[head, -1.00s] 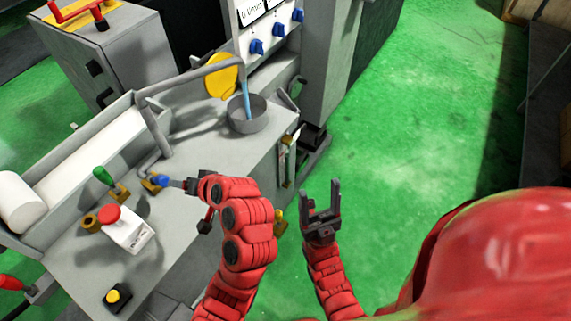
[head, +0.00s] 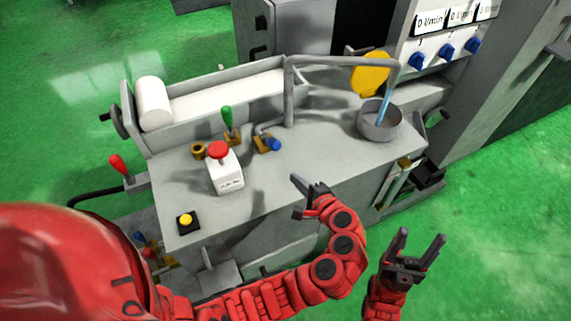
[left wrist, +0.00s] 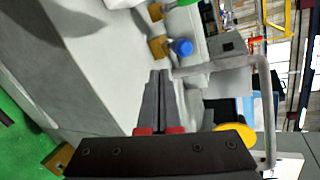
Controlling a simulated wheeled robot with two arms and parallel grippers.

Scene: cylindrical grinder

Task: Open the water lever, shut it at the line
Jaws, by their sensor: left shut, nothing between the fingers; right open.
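The water lever (head: 272,144) has a blue knob on a brass valve and sits on the grey machine table. Its blue knob also shows in the left wrist view (left wrist: 182,47), beyond my fingertips. A grey pipe (head: 290,92) rises behind it and bends right. A blue stream (head: 386,102) runs from its end into a grey round pot (head: 379,123). I cannot make out a line or the water level in the pot. My left gripper (head: 298,184) is shut and empty, in front of the lever and apart from it. My right gripper (head: 421,245) is open and empty over the floor.
A green-handled lever (head: 227,122) and a white box with a red button (head: 226,170) stand left of the water lever. A yellow disc (head: 369,74) is behind the pipe. Blue knobs (head: 446,51) sit under displays. Green floor (head: 480,220) lies open at right.

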